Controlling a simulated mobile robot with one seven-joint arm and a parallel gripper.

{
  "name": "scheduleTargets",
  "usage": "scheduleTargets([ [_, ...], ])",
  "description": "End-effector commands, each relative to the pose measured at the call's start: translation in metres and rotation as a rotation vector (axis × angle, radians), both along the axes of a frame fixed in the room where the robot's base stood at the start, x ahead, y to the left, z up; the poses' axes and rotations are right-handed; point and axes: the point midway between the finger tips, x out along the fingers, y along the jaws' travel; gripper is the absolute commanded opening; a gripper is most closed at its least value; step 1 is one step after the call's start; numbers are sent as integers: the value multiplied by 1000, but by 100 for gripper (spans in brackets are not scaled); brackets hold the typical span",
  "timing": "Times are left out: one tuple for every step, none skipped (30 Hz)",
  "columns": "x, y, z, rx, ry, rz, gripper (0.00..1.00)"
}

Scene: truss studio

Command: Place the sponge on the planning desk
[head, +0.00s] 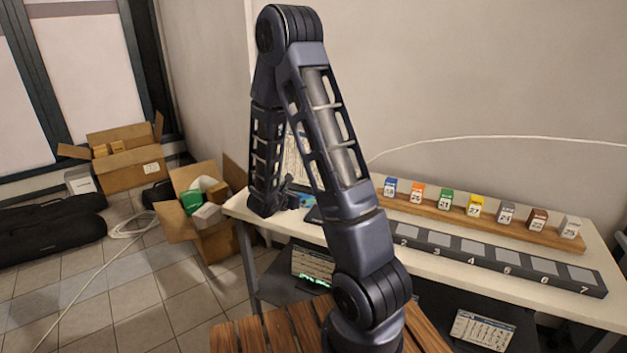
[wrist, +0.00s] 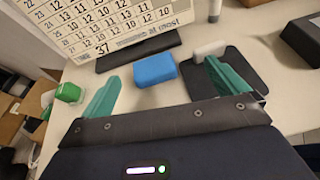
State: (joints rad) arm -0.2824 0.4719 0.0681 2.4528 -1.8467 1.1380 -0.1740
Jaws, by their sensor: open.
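The blue sponge (wrist: 155,69) is a small block that appears to rest on the white desktop (wrist: 197,87), in front of the calendar's dark foot. In the wrist view my gripper (wrist: 162,76) is open, with one teal finger to the left of the sponge and one to the right. Clear gaps show between the sponge and both fingers. In the head view my gripper (head: 287,198) is over the left end of the white desk (head: 418,222), partly hidden by my arm. A small bit of blue (head: 307,201) shows beside it; I cannot tell whether it is the sponge.
A large calendar (wrist: 100,28) stands behind the sponge. A dark pad (wrist: 240,72) with a pale block lies to its right. Several numbered blocks stand on a wooden rail (head: 440,205) behind a dark numbered strip (head: 490,262). An open cardboard box (head: 215,243) stands left of the desk.

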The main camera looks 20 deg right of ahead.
Motion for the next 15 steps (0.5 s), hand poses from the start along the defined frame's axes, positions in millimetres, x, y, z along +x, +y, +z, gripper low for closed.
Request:
scheduleTargets([
  [-4,-8,15,22,-27,-48,98],
  [-8,-14,22,37,-42,-83,98],
  [-14,-21,33,59,-64,-130,98],
  [-18,-26,41,77,-81,-166,98],
  [-23,-31,49,95,-97,-203,98],
  [-30,-38,59,120,-118,-253,98],
  [-36,-42,66,138,-135,-288,98],
  [-41,-47,73,157,-151,-324,98],
  [-49,-52,82,185,-173,-369,98],
  [-54,-56,88,205,-188,-404,98],
  [-60,-59,94,227,-205,-439,98],
  [-68,-64,102,255,-226,-485,98],
  [-74,-67,107,278,-242,-520,98],
  [-80,-69,113,301,-258,-553,98],
  [-89,-73,120,331,-280,-598,98],
])
